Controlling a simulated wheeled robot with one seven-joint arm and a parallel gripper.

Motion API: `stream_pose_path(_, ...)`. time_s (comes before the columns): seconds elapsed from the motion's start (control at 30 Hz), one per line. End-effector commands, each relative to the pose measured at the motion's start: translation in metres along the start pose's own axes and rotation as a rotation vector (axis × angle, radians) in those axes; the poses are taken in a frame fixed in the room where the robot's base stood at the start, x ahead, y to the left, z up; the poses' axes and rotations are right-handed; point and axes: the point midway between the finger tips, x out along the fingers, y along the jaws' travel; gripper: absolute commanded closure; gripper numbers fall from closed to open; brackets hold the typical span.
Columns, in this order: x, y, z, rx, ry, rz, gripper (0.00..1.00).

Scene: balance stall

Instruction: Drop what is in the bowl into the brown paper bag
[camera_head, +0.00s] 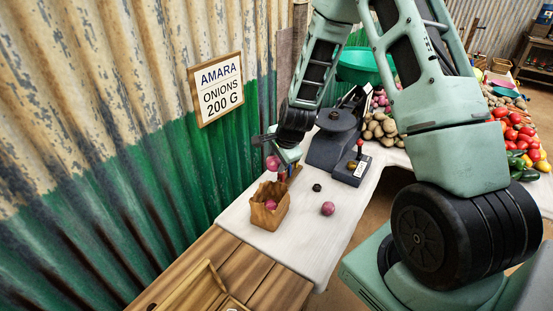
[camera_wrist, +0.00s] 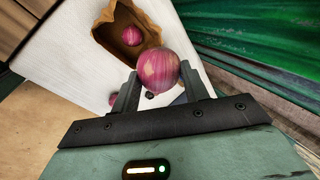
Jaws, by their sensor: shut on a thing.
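My gripper (camera_head: 279,153) is shut on a red onion (camera_head: 273,163), held above the brown paper bag. In the wrist view, the held onion (camera_wrist: 158,70) sits between the two fingertips (camera_wrist: 160,82). The open-topped paper bag (camera_head: 262,217) stands on the white cloth below; it also shows in the wrist view (camera_wrist: 103,34). One onion (camera_wrist: 131,36) is visible inside it. Another onion (camera_head: 328,208) lies on the cloth to the right of the bag, partly hidden in the wrist view (camera_wrist: 113,99).
A small black piece (camera_head: 317,187) lies on the cloth. A sign (camera_head: 218,88) reads "AMARA ONIONS 200 G" on the corrugated wall at left. Potatoes (camera_head: 384,128) lie farther back.

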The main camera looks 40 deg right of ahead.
Motion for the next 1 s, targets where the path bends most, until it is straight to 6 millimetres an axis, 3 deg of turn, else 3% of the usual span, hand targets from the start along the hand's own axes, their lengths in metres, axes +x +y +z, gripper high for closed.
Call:
stream_pose_path(0.53,0.05,0.022,0.0,0.001,-0.001,0.002,0.8)
stream_pose_path(0.9,0.054,0.024,0.0,0.0,-0.001,0.001,0.8)
stream_pose_path(0.93,0.054,0.024,0.0,0.0,-0.001,0.001,0.53)
stream_pose_path(1.0,0.054,0.024,0.0,0.0,-0.001,0.001,0.33)
